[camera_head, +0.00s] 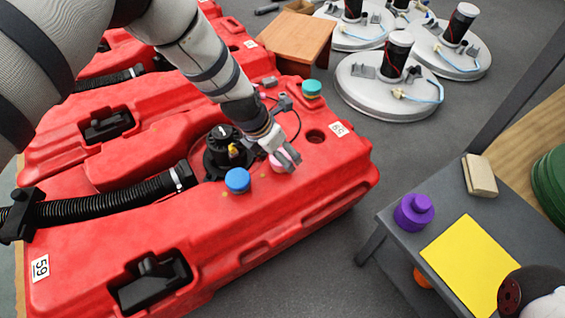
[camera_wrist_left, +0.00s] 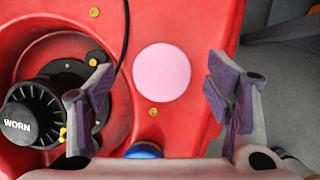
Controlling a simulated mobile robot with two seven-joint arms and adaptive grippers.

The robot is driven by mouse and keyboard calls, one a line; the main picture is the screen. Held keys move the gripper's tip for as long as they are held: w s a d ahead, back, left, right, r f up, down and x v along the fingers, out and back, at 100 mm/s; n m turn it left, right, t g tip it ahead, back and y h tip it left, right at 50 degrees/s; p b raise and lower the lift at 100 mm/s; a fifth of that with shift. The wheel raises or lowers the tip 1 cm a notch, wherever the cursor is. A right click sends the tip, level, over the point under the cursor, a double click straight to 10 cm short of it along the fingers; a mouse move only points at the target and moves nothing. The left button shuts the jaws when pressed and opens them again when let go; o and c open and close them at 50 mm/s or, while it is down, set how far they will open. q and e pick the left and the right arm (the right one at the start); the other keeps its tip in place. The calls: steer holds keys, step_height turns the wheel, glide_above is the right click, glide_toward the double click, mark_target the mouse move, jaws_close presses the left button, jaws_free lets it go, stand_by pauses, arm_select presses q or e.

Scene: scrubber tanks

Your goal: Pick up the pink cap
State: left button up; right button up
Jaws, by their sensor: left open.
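The pink cap (camera_wrist_left: 162,72) is a round, flat-topped disc on the red tank (camera_head: 300,205) in the left wrist view. In the head view the pink cap (camera_head: 277,163) is mostly hidden behind my left gripper (camera_head: 287,160). My left gripper (camera_wrist_left: 158,95) is open, with one finger on each side of the cap in the wrist view. The fingers look apart from the cap. I cannot tell how far above it they are. My right gripper is not clearly visible; a dark, rounded part of my own shows at the bottom right of the head view.
A blue cap (camera_head: 237,180) and a black fitting (camera_head: 222,150) marked WORN in the wrist view are close beside the pink cap. A teal cap (camera_head: 312,88) sits farther back. A grey table (camera_head: 400,240) holds a purple part (camera_head: 414,212) and a yellow sheet (camera_head: 470,262).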

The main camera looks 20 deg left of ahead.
arm_select(q)
steer(key=f, duration=0.2)
steer(key=shift+w+d+f+b, duration=0.15)
steer(key=shift+d+f+b, duration=0.1)
steer(key=shift+f+b, duration=0.1)
steer(key=shift+w+f, duration=0.3)
steer(key=shift+r, duration=0.1)
steer(key=shift+c, duration=0.2)
steer(key=c, duration=1)
